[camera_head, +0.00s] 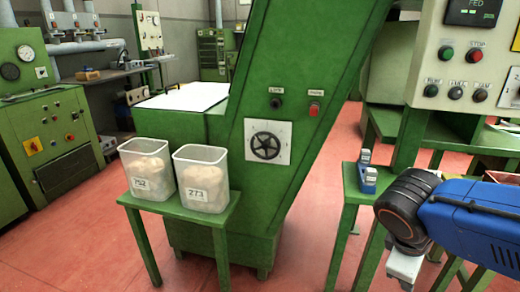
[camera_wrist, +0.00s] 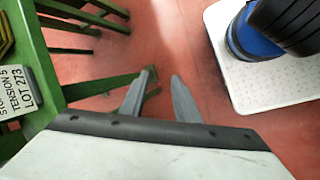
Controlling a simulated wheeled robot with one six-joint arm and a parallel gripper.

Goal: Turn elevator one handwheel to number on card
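The elevator is a tall green machine (camera_head: 285,80) at the middle of the head view. Its black handwheel (camera_head: 265,146) sits on a white square plate on the front face; marks around it are too small to read. In the wrist view a card (camera_wrist: 18,92) at the left edge reads "LOT 273" and "TENSION 5", with a third line partly cut off. My gripper (camera_wrist: 160,78) is open and empty, fingers apart over the red floor, with the card to their left. In the head view my arm is at the lower right, well away from the handwheel.
Two clear bins, one (camera_head: 147,170) with a hard-to-read label and one (camera_head: 202,178) labelled 273, stand on a green stand left of the handwheel. A green table (camera_head: 350,190) holds a small blue item (camera_head: 367,176). A control panel (camera_head: 465,70) is at upper right. Red floor lies between.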

